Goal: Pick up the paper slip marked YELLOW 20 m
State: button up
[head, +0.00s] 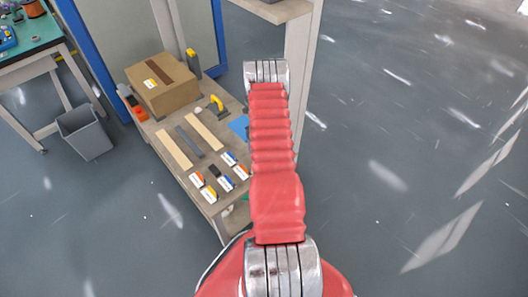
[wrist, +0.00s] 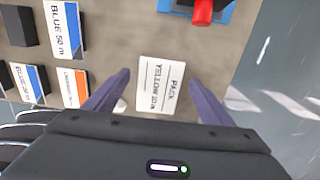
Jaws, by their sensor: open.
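The white paper slip (wrist: 160,86) lies flat on the grey-brown shelf top in the wrist view. Its print reads PACK and what looks like YELLOW 20 m, turned sideways. My gripper (wrist: 160,77) is open, with one dark finger on each side of the slip and apart from it. The fingers hide none of its print; its lower edge is close to the gripper body. In the head view my red arm covers the gripper, and I cannot make out the slip there.
Labelled cards stand left of the slip: BLUE 50 m (wrist: 66,28) and an orange-striped one (wrist: 74,88). A blue piece with a red part (wrist: 203,12) lies beyond it. A cardboard box (head: 163,84) and long strips (head: 174,149) share the shelf. Open floor lies right.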

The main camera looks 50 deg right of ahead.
jog(key=shift+c, duration=0.3)
jog(key=c, duration=0.9)
jog(key=shift+r, duration=0.1)
notch_tip(320, 180, up, 10)
jog(key=shift+r, duration=0.2)
dwell(0.5)
